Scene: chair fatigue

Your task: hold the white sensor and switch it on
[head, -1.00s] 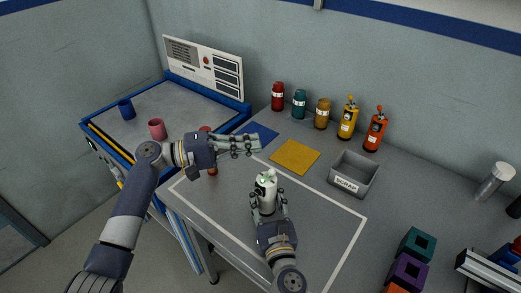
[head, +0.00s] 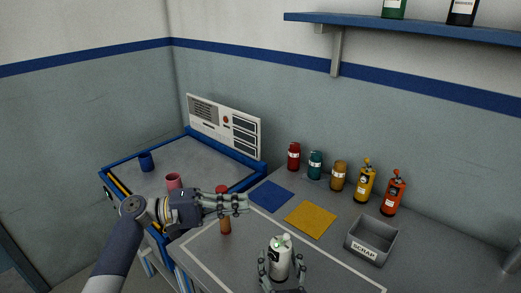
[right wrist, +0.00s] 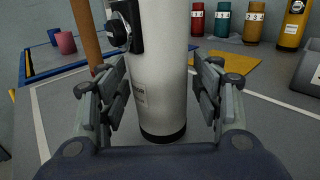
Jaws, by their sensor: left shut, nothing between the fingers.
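The white sensor (head: 279,258) is an upright white cylinder with a green spot on its top, at the bottom centre of the head view. In the right wrist view the sensor (right wrist: 160,85) shows a dark base and a black fitting at its upper left. My right gripper (right wrist: 160,95) has its fingers on both sides of the sensor, with narrow gaps showing, so it is around it but open. I cannot tell whether the base touches the table. My left gripper (head: 240,203) is shut and empty, its fingers pointing right, up and left of the sensor.
A brown cylinder with a red top (head: 225,222) stands by my left gripper. Blue (head: 271,194) and yellow (head: 310,219) mats lie behind the sensor. Several coloured bottles (head: 338,176) line the wall, with a grey scrap bin (head: 372,240) at right. A blue shelf (head: 430,27) hangs above.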

